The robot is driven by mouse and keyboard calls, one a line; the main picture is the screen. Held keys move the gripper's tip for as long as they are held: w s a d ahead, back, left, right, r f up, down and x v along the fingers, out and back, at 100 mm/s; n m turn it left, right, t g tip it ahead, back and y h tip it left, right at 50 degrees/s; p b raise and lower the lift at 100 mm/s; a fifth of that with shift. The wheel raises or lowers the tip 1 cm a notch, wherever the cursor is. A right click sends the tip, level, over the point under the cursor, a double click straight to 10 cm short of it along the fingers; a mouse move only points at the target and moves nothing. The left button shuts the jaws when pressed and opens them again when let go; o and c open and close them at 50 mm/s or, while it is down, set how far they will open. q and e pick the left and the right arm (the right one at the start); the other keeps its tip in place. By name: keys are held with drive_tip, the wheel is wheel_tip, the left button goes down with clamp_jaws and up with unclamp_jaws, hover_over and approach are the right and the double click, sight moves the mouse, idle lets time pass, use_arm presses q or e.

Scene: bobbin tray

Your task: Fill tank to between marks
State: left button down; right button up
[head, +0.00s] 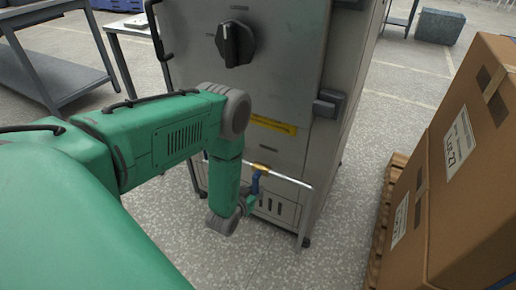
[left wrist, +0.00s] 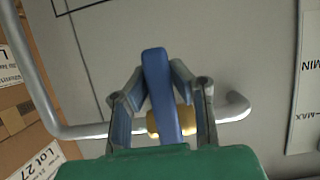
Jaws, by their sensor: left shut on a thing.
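A grey metal cabinet (head: 272,85) stands in front of me, with a silver pipe (head: 288,180) across its lower front. A brass valve (head: 261,168) sits on the pipe and carries a blue lever (head: 255,184). My left gripper (head: 249,203) is at the lever. In the left wrist view, the gripper's two fingers (left wrist: 159,78) are on either side of the blue lever (left wrist: 156,72), shut on it. The brass valve (left wrist: 184,121) is partly hidden behind. A white label (left wrist: 306,85) reading MIN and MAX is at the right edge. No liquid level is visible. My right gripper is not in view.
Large cardboard boxes (head: 465,165) on a wooden pallet (head: 382,215) stand close on the right. A black knob (head: 236,44) and a dark latch (head: 328,104) project from the cabinet. A grey metal table (head: 50,75) is at the left. Speckled floor shows between.

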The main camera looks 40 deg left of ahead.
use_arm(q)
drive_tip(key=shift+s+f, duration=0.35)
drive_tip(key=shift+s, duration=0.05)
drive_tip(key=c, duration=1.4)
unclamp_jaws()
drive_tip(key=shift+w+r, duration=0.1)
drive_tip(key=shift+r, duration=0.05)
drive_tip(key=v, duration=1.1)
drive_tip(key=shift+s+d+r, duration=0.15)
drive_tip(key=shift+s, duration=0.2)
